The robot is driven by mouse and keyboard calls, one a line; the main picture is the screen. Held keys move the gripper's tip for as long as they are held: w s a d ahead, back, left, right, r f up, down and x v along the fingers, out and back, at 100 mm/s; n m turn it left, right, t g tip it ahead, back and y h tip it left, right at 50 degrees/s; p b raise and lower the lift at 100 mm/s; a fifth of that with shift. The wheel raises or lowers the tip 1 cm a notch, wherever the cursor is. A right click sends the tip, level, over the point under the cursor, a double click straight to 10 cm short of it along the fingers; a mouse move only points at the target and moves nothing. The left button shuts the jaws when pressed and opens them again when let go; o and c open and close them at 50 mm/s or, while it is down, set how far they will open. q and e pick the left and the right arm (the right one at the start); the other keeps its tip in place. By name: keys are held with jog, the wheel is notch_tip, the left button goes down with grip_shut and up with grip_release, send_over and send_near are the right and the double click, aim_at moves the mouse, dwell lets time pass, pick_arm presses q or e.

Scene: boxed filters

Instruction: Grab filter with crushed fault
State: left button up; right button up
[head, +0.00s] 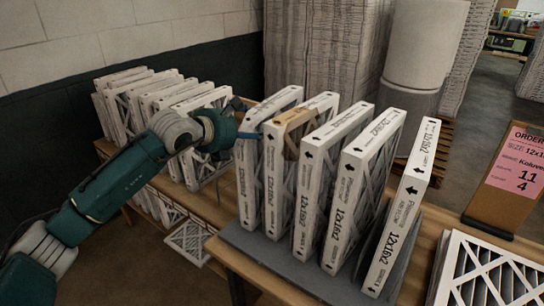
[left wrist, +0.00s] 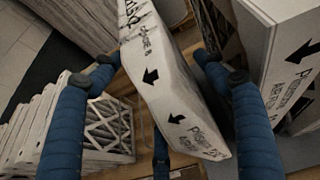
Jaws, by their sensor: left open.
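Several white framed filters stand upright in a row on a grey mat (head: 285,278). The second from the left (head: 280,175) has a brown, damaged-looking patch at its top corner. My left gripper (head: 245,132) is at the upper part of the leftmost filter (head: 250,185). In the left wrist view the left gripper (left wrist: 155,58) is open, its blue fingers spread on both sides of a white filter (left wrist: 165,85) with black arrows. That filter's edge looks uneven there. I cannot tell whether the fingers touch it. The right gripper is not in view.
Another filter (left wrist: 285,65) stands close beside the right finger. More filters (head: 150,100) stand on a wooden table at the left. An order sign (head: 510,175) stands at the right, near a filter lying flat (head: 485,275). Tall stacks (head: 320,50) rise behind.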

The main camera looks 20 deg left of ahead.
pick_arm(q)
jog(key=p+x, duration=0.1)
jog(key=x, duration=0.3)
jog(key=shift+w+d+p, duration=0.1)
jog(key=shift+d+p, duration=0.05)
jog(key=shift+p, duration=0.15)
jog(key=shift+c, duration=1.2)
jog(key=shift+r, duration=0.1)
jog(key=c, duration=1.5)
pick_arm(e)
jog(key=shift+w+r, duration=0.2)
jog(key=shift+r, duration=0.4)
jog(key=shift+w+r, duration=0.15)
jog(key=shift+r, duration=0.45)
pick_arm(q)
jog(key=shift+c, duration=0.2)
